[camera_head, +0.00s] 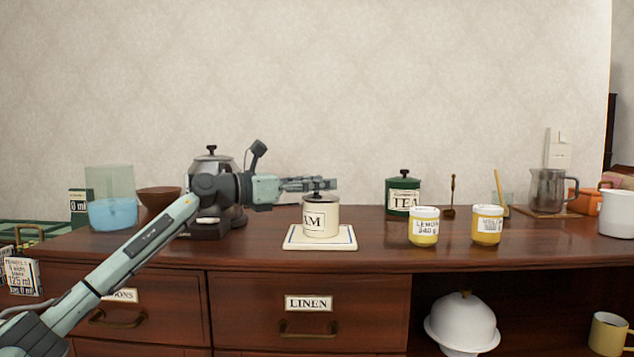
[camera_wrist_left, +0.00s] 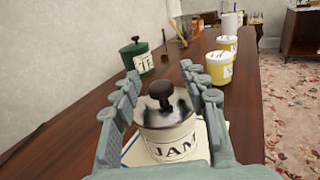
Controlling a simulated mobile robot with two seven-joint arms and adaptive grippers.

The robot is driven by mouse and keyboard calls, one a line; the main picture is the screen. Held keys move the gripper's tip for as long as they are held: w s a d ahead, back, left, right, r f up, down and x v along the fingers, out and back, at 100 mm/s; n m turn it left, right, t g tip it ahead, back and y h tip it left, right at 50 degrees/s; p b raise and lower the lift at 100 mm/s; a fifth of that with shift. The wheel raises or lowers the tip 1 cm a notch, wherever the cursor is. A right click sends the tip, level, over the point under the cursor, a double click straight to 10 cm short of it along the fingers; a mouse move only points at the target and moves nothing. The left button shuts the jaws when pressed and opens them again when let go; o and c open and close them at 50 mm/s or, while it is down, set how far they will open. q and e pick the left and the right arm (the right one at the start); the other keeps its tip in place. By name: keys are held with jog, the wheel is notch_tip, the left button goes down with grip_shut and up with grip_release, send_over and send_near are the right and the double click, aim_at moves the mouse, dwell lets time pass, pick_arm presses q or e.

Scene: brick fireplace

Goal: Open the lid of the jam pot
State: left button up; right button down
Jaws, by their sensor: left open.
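The jam pot (camera_head: 321,218) is a cream pot with a JAM label, standing upright on a square cream tile with a blue border (camera_head: 320,243). It also shows in the left wrist view (camera_wrist_left: 172,140), where its shiny lid (camera_wrist_left: 160,110) with a dark knob (camera_wrist_left: 161,92) sits on top. My left gripper (camera_head: 328,185) reaches in from the left at the height of the lid's knob. In the left wrist view its open fingers (camera_wrist_left: 168,92) stand on either side of the knob and lid, and I see no grip on them. My right gripper is not in view.
A green tea canister (camera_head: 403,193) and yellow-based jars (camera_head: 424,228) (camera_head: 487,225) stand to the right. A metal kettle-like vessel (camera_head: 212,170) and a beaker of blue liquid (camera_head: 112,212) are at the left.

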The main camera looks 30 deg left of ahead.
pick_arm(q)
grip_shut()
dwell(0.3)
dwell(0.3)
